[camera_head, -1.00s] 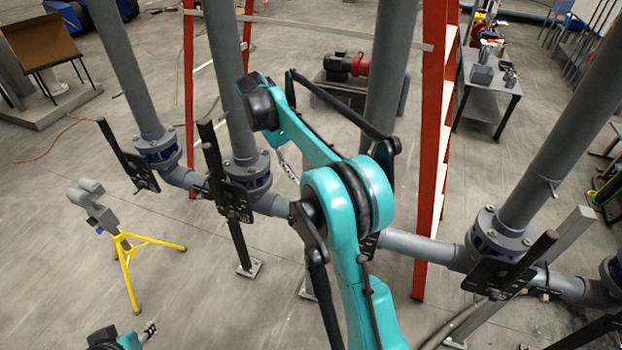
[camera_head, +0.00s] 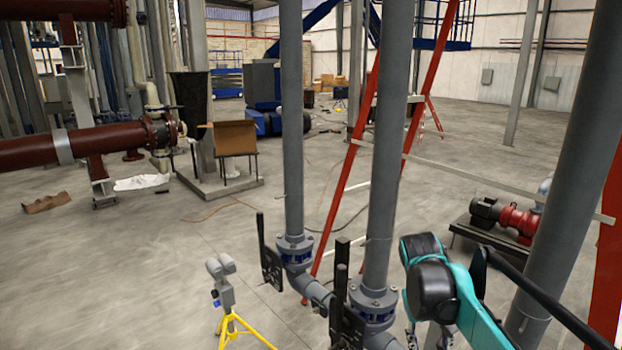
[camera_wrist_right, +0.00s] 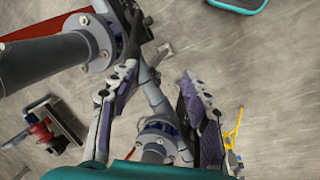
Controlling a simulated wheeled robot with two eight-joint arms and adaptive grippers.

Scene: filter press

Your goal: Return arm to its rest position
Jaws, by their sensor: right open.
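My right arm (camera_head: 470,300) is teal with black joints and shows at the lower right of the head view, beside the grey valve pipes. Its bent elbow is raised and part of it is cut off by the lower edge. In the right wrist view my right gripper (camera_wrist_right: 152,108) is open, its two fingers apart with nothing held between them. A grey pipe and a flanged valve (camera_wrist_right: 157,140) show behind and below the gap. A black valve lever (camera_wrist_right: 132,50) lies near the left finger; I cannot tell whether they touch. My left gripper is not in view.
Upright grey pipes (camera_head: 292,120) with flanged valves and black levers (camera_head: 262,240) stand close left of the arm. A yellow tripod (camera_head: 236,325) stands left of them. A red pump (camera_head: 518,218) sits behind at right. Open floor (camera_head: 130,270) lies left.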

